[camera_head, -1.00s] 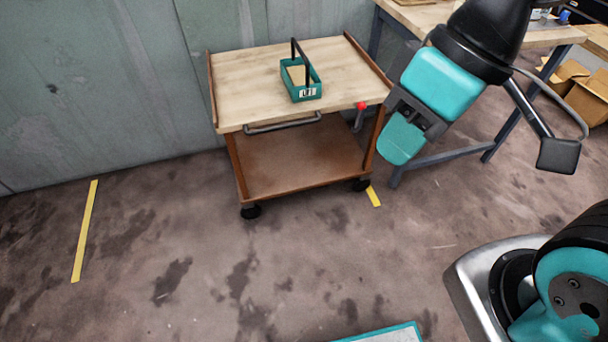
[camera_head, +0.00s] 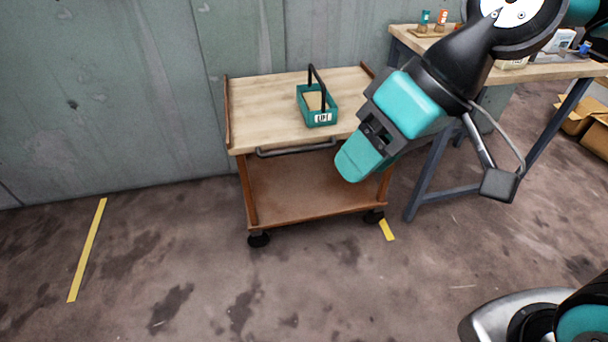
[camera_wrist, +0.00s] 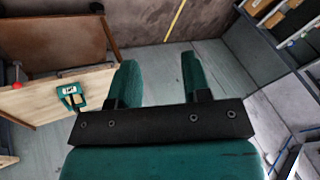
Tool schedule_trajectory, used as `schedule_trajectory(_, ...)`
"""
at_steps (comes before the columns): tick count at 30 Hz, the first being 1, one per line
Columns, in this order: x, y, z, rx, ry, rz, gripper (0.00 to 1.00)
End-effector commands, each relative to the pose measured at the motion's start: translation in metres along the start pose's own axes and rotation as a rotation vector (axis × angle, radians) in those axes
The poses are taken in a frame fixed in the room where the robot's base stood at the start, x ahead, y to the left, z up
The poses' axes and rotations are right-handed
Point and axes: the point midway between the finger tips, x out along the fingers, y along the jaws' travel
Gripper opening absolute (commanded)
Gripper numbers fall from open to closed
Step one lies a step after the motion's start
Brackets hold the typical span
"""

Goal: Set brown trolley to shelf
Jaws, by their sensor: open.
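The brown trolley (camera_head: 312,192) stands against the grey wall in the head view, with a pale wooden top, a brown lower shelf and a grey handle bar (camera_head: 297,148) along its front edge. A teal tote (camera_head: 318,112) with a black handle and a white label sits on its top. In the wrist view the trolley (camera_wrist: 58,40) is at the left, with the tote (camera_wrist: 70,98) on it. My gripper (camera_wrist: 160,78) is open with nothing between its fingers. In the head view my gripper (camera_head: 358,160) covers the trolley's right front corner; contact cannot be told.
A workbench (camera_head: 540,70) with small items stands right of the trolley, its dark legs close by. Cardboard boxes (camera_head: 592,120) lie at the far right. Yellow floor strips (camera_head: 87,250) flank the trolley. The floor in front is clear. Shelving (camera_wrist: 285,30) shows in the wrist view's upper right.

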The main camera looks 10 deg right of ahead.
Motion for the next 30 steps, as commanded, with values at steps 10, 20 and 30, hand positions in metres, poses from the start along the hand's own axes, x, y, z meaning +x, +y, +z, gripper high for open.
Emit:
schedule_trajectory(10,0.161,0.086,-0.073,0.166,0.399,-0.272,0.44)
schedule_trajectory(20,0.267,0.205,-0.119,0.451,0.81,-0.506,0.44)
schedule_trajectory(30,0.352,0.362,-0.112,0.818,1.207,-0.664,0.44)
